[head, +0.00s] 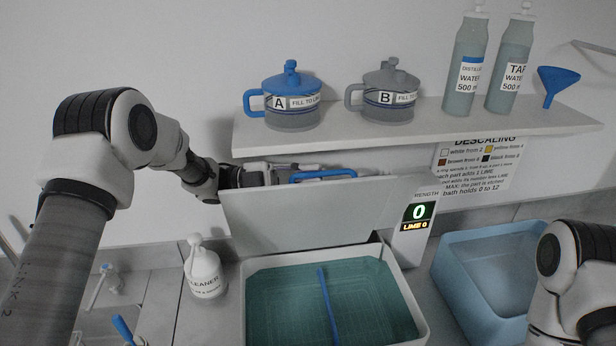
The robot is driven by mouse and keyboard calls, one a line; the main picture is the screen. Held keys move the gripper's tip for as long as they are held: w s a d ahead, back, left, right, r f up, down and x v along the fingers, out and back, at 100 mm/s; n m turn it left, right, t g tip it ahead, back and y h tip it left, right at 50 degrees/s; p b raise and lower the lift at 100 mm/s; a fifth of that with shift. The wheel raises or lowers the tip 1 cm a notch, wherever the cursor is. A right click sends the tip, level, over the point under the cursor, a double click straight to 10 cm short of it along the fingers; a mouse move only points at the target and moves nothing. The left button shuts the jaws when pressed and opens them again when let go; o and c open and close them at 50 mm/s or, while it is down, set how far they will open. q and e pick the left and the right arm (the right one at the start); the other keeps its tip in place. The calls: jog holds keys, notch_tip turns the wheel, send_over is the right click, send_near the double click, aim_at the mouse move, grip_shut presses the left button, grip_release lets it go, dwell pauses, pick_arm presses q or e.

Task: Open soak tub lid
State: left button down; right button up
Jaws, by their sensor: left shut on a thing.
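The soak tub (254,318) is a white-rimmed tub of teal liquid at the bottom centre, with a blue bar lying across it. Its pale lid (300,218) stands raised, nearly upright, along the tub's back edge. The lid's blue handle (323,174) shows above the lid's top edge, on the far side. My left gripper (292,169) reaches behind the lid from the left and is shut on the handle; the lid hides part of its fingers. My right arm shows at the lower right, but its gripper is out of view.
A shelf (420,138) with jugs A (290,100) and B (388,97), two water bottles and a blue funnel (556,82) hangs close above the lid. A cleaner bottle (204,272) stands left of the tub. A display (418,214) reads 0. A blue basin (490,240) is at right.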

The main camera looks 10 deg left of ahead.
pick_arm(q)
jog(key=w+a+n+t+b, duration=0.1)
jog(key=w+a+n+b, duration=0.1)
jog(key=w, duration=0.4)
jog(key=shift+w+a+r+n+t+h+b, duration=0.15)
jog(key=shift+w+a+n+t+h+b, duration=0.2)
jog(key=shift+n+b, duration=0.55)
jog(key=c, duration=1.4)
grip_release()
jog(key=shift+o, duration=1)
jog(key=shift+d, duration=0.1)
jog(key=v, duration=0.7)
jog(key=shift+s+a, duration=0.25)
